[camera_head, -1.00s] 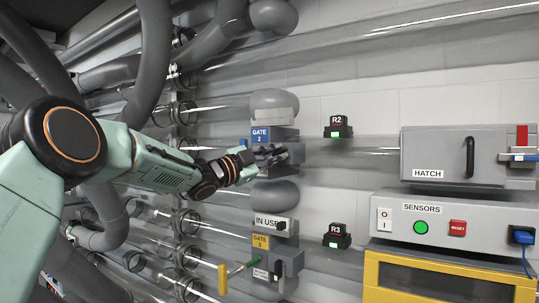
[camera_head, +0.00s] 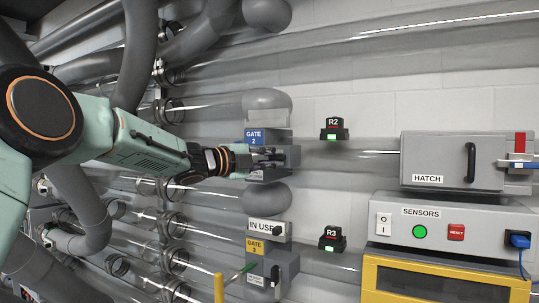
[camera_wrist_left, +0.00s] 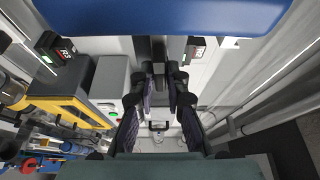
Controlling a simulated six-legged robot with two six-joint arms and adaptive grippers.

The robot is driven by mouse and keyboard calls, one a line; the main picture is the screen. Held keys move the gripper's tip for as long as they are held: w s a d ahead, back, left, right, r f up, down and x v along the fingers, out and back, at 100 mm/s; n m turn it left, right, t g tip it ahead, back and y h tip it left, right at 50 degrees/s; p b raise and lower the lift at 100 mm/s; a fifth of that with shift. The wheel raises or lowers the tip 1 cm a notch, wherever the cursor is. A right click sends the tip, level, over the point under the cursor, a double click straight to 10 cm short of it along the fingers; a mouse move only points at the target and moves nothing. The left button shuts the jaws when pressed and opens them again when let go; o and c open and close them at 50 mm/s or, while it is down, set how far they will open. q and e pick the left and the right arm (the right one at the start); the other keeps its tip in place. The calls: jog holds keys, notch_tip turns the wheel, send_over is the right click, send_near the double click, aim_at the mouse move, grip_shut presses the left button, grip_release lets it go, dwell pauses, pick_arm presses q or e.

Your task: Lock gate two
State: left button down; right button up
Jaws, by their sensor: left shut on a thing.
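The gate 2 box (camera_head: 282,136) is grey with a blue "GATE 2" label and sits on the clear tubes left of centre in the head view. My left gripper (camera_head: 268,157) is at its front, level, shut on a small dark part there. The fingers hide most of that part, so its exact position cannot be told. In the left wrist view, the gripper's fingers (camera_wrist_left: 160,88) stand either side of a dark upright piece. A large blue surface crosses the top of that view. My right gripper is not in view.
Sensors R2 (camera_head: 334,130) and R3 (camera_head: 332,239) show green lights. The hatch (camera_head: 455,160) and sensors panel (camera_head: 430,225) stand at right.

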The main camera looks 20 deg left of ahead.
pick_arm(q)
jog(key=shift+f+m, duration=0.3)
jog(key=c, duration=1.6)
grip_release()
jog(key=shift+o, duration=1.1)
jog(key=shift+r, duration=0.2)
jog(key=v, duration=0.7)
jog(key=shift+s, duration=0.25)
jog(key=shift+w, duration=0.1)
